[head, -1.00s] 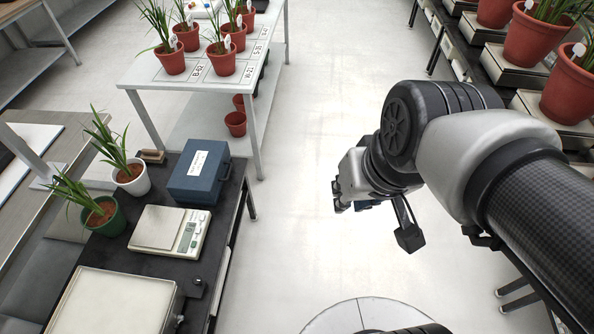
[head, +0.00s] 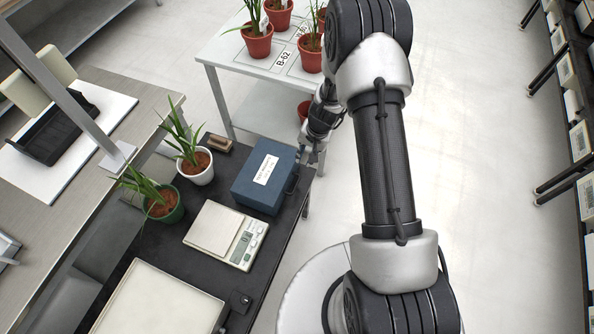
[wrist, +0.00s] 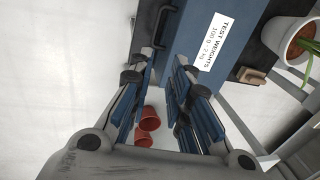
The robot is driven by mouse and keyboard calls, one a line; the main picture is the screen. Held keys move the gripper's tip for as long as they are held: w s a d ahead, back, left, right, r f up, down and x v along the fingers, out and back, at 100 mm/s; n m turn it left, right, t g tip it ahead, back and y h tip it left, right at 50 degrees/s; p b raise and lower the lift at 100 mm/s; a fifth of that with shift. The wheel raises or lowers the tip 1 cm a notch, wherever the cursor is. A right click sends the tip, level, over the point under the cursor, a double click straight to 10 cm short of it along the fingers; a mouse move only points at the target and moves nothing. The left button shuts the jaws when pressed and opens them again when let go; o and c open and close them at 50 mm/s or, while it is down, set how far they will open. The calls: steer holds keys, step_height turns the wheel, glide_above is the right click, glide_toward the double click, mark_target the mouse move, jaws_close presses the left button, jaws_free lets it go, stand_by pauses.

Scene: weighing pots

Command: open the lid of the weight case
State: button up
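The blue weight case (head: 257,190) stands on the dark bench with its lid shut. A white label (head: 265,169) lies on its top; in the wrist view the label (wrist: 214,42) reads "TEST WEIGHTS". My gripper (head: 309,157) is at the right side of the case in the head view, partly hidden by my arm. In the wrist view my gripper (wrist: 160,78) is open, with a gap between its blue-padded fingers. The case's dark handle (wrist: 163,27) shows just beyond the fingertips. I cannot tell whether a finger touches the case (wrist: 187,20).
A scale (head: 226,232) stands in front of the case. A white pot (head: 196,168) and a green pot (head: 164,206) with plants are to its left, near a small wooden block (head: 218,143). A white table (head: 226,59) with red pots is behind. Open floor lies to the right.

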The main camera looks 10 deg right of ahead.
mark_target(297, 183)
steer(key=f+b, duration=0.1)
steer(key=f, duration=0.5)
steer(key=w+a+f+b, duration=0.1)
steer(key=f+b, duration=0.1)
steer(key=f, duration=0.5)
steer(key=a+f+b, duration=0.1)
steer(key=f+b, duration=0.1)
steer(key=f, duration=0.4)
steer(key=shift+w+a+f, duration=0.15)
steer(key=shift+w, duration=0.1)
steer(key=shift+c, duration=0.2)
jaws_close()
